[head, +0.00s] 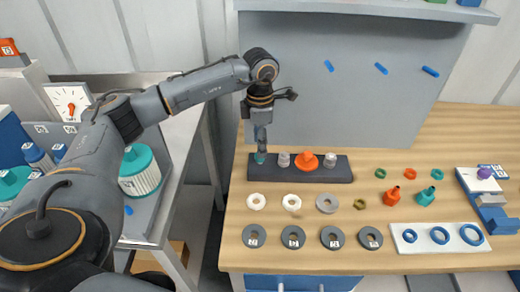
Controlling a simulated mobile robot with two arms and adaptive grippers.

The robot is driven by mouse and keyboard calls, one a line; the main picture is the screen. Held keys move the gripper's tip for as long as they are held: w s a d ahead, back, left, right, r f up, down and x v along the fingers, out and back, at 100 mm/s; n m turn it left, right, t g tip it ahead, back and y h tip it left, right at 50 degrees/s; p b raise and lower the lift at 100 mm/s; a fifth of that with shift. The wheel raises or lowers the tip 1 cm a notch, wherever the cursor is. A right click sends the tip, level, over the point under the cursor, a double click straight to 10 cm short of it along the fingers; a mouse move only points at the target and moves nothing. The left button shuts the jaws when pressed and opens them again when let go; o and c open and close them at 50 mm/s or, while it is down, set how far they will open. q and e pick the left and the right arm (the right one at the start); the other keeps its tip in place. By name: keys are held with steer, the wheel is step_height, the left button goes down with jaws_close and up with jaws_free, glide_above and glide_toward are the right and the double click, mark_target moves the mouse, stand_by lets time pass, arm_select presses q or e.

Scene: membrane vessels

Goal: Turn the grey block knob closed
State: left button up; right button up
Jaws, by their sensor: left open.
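A long dark grey block (315,176) lies near the back left of the wooden table, with a row of fittings on it. A teal piece (260,158) is at its left end. Right of that are a pale grey knob (283,160), a wider orange knob (306,161) and another pale grey knob (330,161). I cannot tell which knob the task means, or how any is turned. My left gripper (261,149) is open and points down over the teal piece. Its fingers are too small to tell whether they touch it. My right gripper is out of view.
White and grey rings (328,204) and dark discs (332,237) lie in front of the block. Orange (392,197) and teal fittings stand to the right, near a white plate (402,247) with blue rings. A grey panel (350,110) rises behind. A vessel (139,180) stands left.

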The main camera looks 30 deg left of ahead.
arm_select(q)
step_height(320, 180, up, 8)
steer(key=shift+r, duration=0.2)
stand_by(0.6)
